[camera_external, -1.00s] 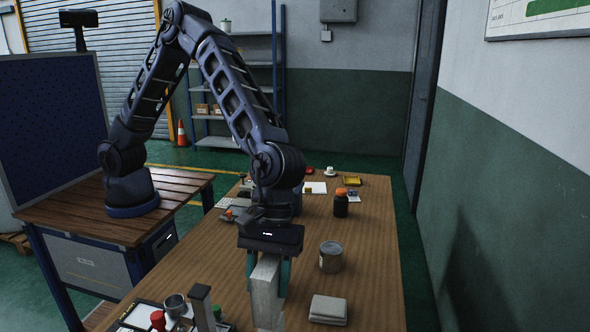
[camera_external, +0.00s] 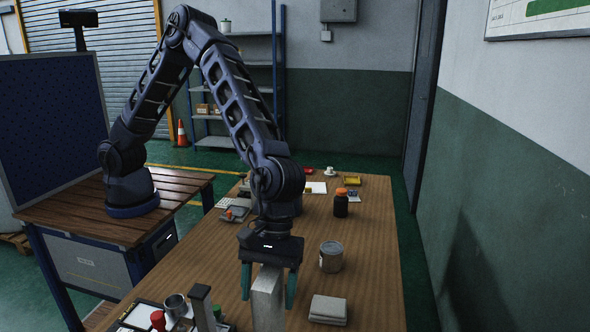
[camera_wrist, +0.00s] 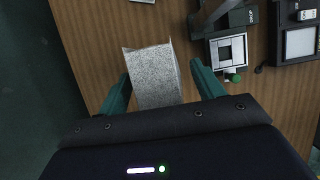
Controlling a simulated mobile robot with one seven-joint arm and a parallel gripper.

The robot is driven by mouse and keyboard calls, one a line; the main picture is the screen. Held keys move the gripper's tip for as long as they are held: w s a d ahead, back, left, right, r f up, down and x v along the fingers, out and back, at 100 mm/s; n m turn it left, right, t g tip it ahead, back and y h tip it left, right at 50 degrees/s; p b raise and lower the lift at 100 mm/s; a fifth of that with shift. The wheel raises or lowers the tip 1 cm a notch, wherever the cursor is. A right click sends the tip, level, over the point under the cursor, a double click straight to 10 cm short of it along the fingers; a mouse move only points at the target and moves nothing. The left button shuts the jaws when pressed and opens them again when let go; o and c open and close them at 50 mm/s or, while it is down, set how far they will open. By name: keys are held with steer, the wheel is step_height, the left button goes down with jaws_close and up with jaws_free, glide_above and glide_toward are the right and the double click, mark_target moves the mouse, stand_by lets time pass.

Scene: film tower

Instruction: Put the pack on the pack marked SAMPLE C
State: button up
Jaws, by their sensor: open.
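A pale grey, speckled block, apparently the pack (camera_external: 267,291), stands upright at the near end of the table in the external view. It also shows from above in the wrist view (camera_wrist: 156,78). My gripper (camera_external: 268,296) is over it, with one green finger on each side. In the wrist view my gripper (camera_wrist: 160,72) is open, with gaps between the fingers and the block. The block's lower end is cut off by the picture edge. I cannot tell what it rests on, and no SAMPLE C marking is readable.
A grey can (camera_external: 331,257) and a folded grey cloth (camera_external: 328,309) are to the right. A grey post (camera_external: 201,306) and a red-topped item (camera_external: 158,321) stand close on the left. A dark bottle with an orange cap (camera_external: 341,205) is farther back.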

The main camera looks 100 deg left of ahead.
steer(key=v, duration=1.2)
steer(key=s+a+r+m+t+y, duration=0.1)
steer(key=s+a+r+m+y, duration=0.1)
steer(key=s+a+r+m, duration=0.5)
steer(key=s+a+r+m+t+y, duration=0.1)
steer(key=s+a+r, duration=0.3)
steer(key=s+a, duration=0.3)
steer(key=s+a+r+m+t, duration=0.1)
steer(key=s+a+r+m, duration=0.1)
steer(key=s+a+r, duration=0.35)
steer(key=s+a+f+m, duration=0.1)
steer(key=s+a+m, duration=0.1)
steer(key=s+a, duration=0.3)
steer(key=s+a+f+m+t+y, duration=0.1)
steer(key=s+a+m, duration=0.2)
steer(key=s, duration=0.9)
steer(key=s+a+f+m, duration=0.1)
steer(key=s+a+m, duration=0.2)
steer(key=s+a, duration=0.5)
steer(key=shift+s+t, duration=0.3)
